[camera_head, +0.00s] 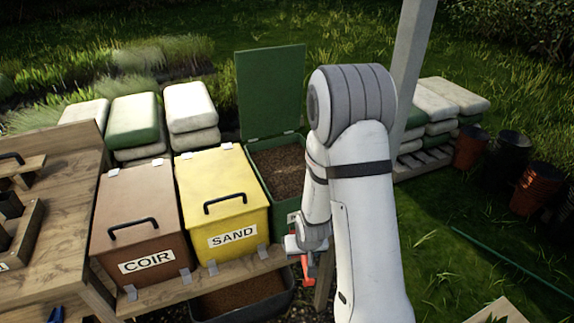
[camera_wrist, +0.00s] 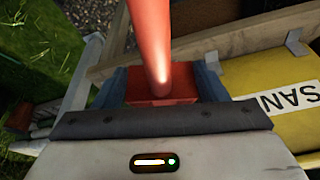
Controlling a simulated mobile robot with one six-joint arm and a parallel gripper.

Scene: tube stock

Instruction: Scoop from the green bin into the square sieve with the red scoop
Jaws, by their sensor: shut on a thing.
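The green bin (camera_head: 253,159) stands with its lid (camera_head: 270,92) raised, and brown material (camera_head: 280,172) shows inside. My gripper (camera_wrist: 152,88) is shut on the red scoop (camera_wrist: 160,45), seen in the wrist view between the two blue fingers. In the head view a small part of the red scoop (camera_head: 305,268) shows below my wrist, low in front of the green bin. The scoop's bowl and any load in it cannot be made out. I cannot identify the square sieve in either view.
The closed yellow SAND bin (camera_head: 222,200) and brown COIR bin (camera_head: 138,215) stand left of the green bin. A dark tub (camera_head: 240,297) with brown material sits under their wooden shelf. A wooden bench (camera_head: 62,190) is at left. Stacked sacks (camera_head: 190,108) stand behind.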

